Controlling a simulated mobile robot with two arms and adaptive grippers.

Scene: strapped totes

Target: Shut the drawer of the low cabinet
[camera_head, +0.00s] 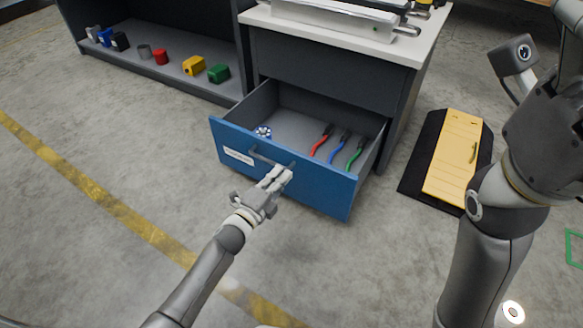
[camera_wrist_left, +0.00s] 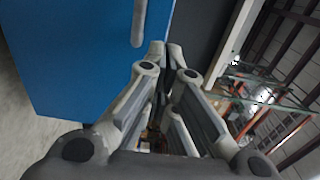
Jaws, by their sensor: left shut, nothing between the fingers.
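The low cabinet (camera_head: 330,72) has its blue-fronted drawer (camera_head: 315,185) pulled out. Pliers with red, blue and green handles (camera_head: 338,145) and a small blue-and-white round item (camera_head: 264,132) lie inside it. My left gripper (camera_head: 283,174) is shut and empty, its fingertips at the drawer front close to the grey handle (camera_head: 268,160); I cannot tell if they touch. In the left wrist view the shut fingers (camera_wrist_left: 165,50) are beside the blue drawer front (camera_wrist_left: 75,60) and part of the handle (camera_wrist_left: 139,22). My right gripper is not clearly in view; my right arm stands at the right.
A dark shelf (camera_head: 165,62) at the left holds several small coloured items. A yellow board on a black mat (camera_head: 455,155) lies on the floor right of the cabinet. A white tray-like object (camera_head: 335,18) sits on the cabinet top. The floor before the drawer is clear.

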